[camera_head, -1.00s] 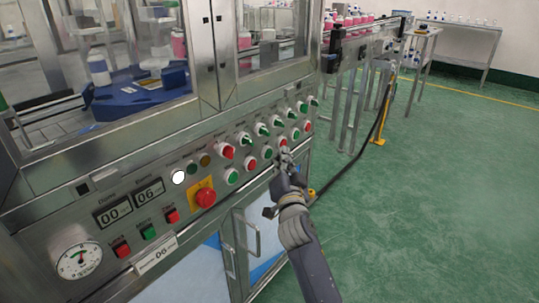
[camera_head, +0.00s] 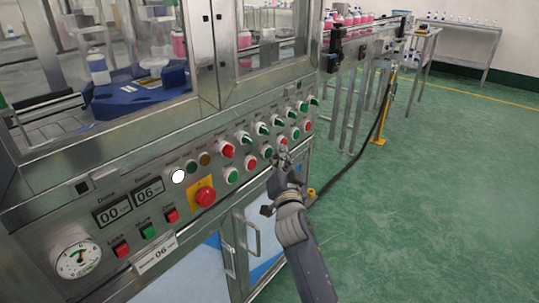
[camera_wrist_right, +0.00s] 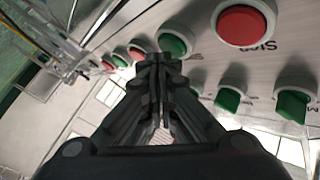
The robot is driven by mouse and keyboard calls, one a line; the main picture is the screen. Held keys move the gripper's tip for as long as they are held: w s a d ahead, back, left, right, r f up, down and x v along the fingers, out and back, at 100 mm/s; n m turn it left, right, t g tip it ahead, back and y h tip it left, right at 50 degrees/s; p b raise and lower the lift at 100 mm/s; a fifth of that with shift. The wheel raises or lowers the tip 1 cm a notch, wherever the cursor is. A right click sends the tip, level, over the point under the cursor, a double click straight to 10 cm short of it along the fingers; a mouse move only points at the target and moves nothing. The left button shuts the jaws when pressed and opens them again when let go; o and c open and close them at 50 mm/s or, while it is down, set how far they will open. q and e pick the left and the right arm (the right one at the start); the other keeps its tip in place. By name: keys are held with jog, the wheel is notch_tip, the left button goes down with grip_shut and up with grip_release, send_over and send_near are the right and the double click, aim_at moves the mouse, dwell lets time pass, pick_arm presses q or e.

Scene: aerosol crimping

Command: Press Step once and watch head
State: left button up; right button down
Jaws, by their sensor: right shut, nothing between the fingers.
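My right gripper (camera_head: 284,159) is shut and empty, with its tips close to the lower right part of the button panel on the steel machine. In the right wrist view, the closed fingertips (camera_wrist_right: 158,62) are just below a green round button (camera_wrist_right: 174,44); I cannot tell whether they touch it. A larger red round button (camera_wrist_right: 243,22) is up and to the right, with a label beside it that reads like "Stop" or "Step". My left gripper is not in view.
The panel also carries a red emergency knob (camera_head: 205,196), two digital displays, a gauge (camera_head: 77,260) and several green switches. Behind the glass are a blue fixture (camera_head: 135,98) and a white bottle (camera_head: 98,68). A conveyor (camera_head: 365,42) stands beyond; green floor is clear at right.

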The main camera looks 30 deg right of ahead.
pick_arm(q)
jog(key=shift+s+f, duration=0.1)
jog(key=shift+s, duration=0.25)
pick_arm(e)
jog(key=shift+w, duration=0.1)
